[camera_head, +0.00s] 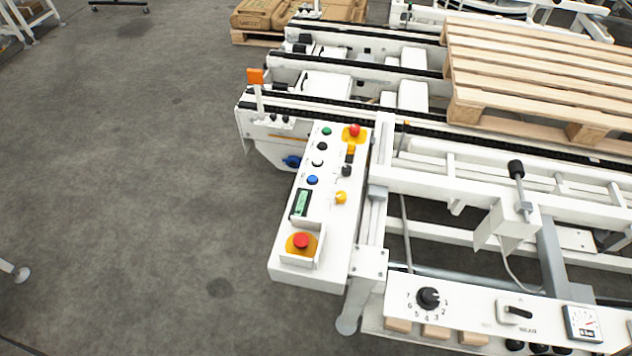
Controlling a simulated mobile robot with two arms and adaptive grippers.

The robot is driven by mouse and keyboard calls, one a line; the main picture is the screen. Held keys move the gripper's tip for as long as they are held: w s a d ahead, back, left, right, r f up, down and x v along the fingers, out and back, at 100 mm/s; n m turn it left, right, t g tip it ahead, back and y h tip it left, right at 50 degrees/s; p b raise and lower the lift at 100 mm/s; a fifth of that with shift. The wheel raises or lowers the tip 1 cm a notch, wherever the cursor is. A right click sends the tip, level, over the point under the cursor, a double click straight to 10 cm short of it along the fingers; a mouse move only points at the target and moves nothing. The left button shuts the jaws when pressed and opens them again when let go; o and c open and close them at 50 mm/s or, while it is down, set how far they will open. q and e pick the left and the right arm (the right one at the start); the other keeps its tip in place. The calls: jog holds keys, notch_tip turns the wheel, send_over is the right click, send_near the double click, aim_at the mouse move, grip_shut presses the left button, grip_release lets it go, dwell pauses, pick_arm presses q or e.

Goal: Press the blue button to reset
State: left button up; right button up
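The blue button (312,180) is a small round button on a white control panel (337,232) near the middle of the head view. It sits in the panel's left column, below a white button (317,162) and above a small green display (301,203). Nothing covers it. Neither of my grippers shows in this view.
Red emergency stops (301,241) sit on the same panel, with a yellow button (341,198) beside the display. A conveyor with a wooden pallet (540,75) stands at the right. A dial box (428,298) is at the lower right. Grey floor is free at the left.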

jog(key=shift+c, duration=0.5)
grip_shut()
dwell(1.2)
